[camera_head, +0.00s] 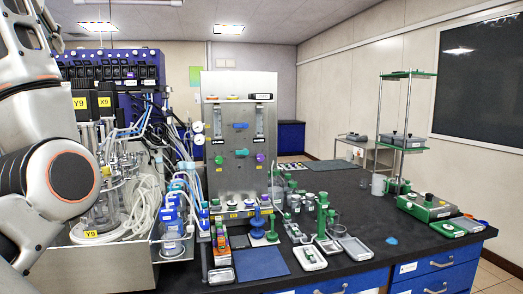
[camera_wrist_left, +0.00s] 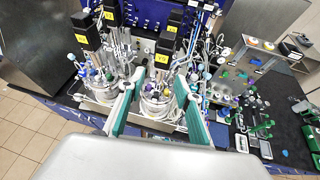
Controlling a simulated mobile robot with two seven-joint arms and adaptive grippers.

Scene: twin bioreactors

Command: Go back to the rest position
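My left arm comes in from the left in the head view and covers part of the bioreactors; its gripper is outside that view. In the left wrist view my left gripper (camera_wrist_left: 160,95) shows two teal-lined fingers spread apart with nothing held between them. The twin bioreactors lie beyond the fingers: one glass vessel (camera_wrist_left: 158,102) labelled Y9 shows between them, and another vessel (camera_wrist_left: 98,78) stands to the left. In the head view a bioreactor vessel (camera_head: 104,212) stands partly behind my arm. My right gripper is in neither view.
A steel panel (camera_head: 240,135) with valves stands on the black bench (camera_head: 350,205). Blue and green-topped bottles, small racks and a blue mat (camera_head: 260,263) crowd its front. A green-shelved stand (camera_head: 405,130) is at the right. Tiled floor (camera_wrist_left: 35,125) is clear at the wrist view's left.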

